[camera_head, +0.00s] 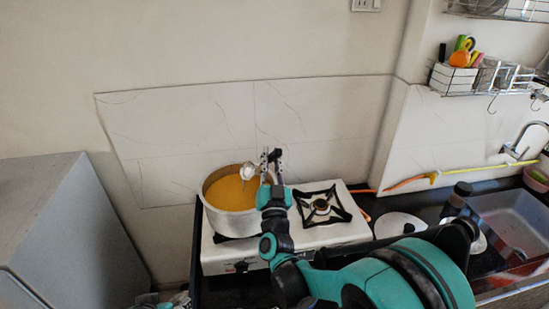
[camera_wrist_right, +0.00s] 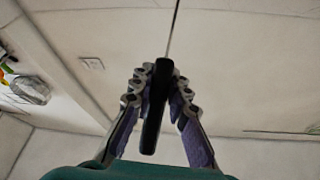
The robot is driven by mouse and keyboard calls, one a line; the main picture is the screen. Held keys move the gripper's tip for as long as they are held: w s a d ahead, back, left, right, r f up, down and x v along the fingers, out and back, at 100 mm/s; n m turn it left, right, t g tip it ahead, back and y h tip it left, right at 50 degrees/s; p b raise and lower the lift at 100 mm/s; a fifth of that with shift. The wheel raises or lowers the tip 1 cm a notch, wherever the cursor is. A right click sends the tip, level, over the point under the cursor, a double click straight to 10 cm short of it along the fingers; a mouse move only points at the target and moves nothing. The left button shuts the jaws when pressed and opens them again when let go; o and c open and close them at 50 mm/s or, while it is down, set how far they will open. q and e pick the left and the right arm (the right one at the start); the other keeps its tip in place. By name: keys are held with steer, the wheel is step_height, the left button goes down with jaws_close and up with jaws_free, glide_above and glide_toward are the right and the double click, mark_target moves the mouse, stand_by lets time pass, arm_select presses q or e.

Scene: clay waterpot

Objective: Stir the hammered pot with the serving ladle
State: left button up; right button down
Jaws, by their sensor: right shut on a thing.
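The hammered pot (camera_head: 232,203) is a silver metal pot on the left side of the stove, filled with orange-yellow liquid. My right gripper (camera_head: 271,158) is above the pot's right rear side. It is shut on the black handle of the serving ladle (camera_wrist_right: 155,112), which stands between the fingers in the right wrist view. The ladle's silver bowl (camera_head: 248,172) shows over the liquid near the back of the pot. I cannot tell whether it touches the liquid. My right forearm hides part of the pot's right side. My left gripper is not in view.
The white stove (camera_head: 350,228) has an empty right burner (camera_head: 320,206). A white lid (camera_head: 400,224) lies on the dark counter, left of the sink (camera_head: 515,220). A grey cabinet (camera_head: 60,225) stands at the left. The tiled wall (camera_head: 200,130) is close behind the pot.

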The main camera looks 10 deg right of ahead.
steer(key=shift+s+a+f+n+t+y+b, duration=0.15)
steer(key=shift+s+a+n+t+y+b, duration=0.2)
steer(key=shift+s+a+n, duration=0.2)
steer(key=shift+s+a+f+n+t+y+b, duration=0.1)
steer(key=shift+s+a+n+t+y+b, duration=0.15)
steer(key=shift+s+a+n+t+b, duration=0.25)
steer(key=shift+w+a, duration=0.15)
steer(key=shift+w, duration=0.05)
steer(key=shift+s+a+f+n+t+y+b, duration=0.2)
steer(key=shift+s+a+f+n+y+b, duration=0.25)
steer(key=shift+a+n+y+b, duration=0.55)
steer(key=shift+s+a+f+n+t+y+b, duration=0.3)
steer(key=shift+s+a+n+y+b, duration=0.35)
steer(key=shift+b, duration=0.6)
steer(key=shift+s+a+f+n+t+y+b, duration=0.15)
steer(key=shift+s+a+f+n+y+b, duration=0.35)
steer(key=shift+n+b, duration=0.6)
steer(key=shift+r, duration=0.1)
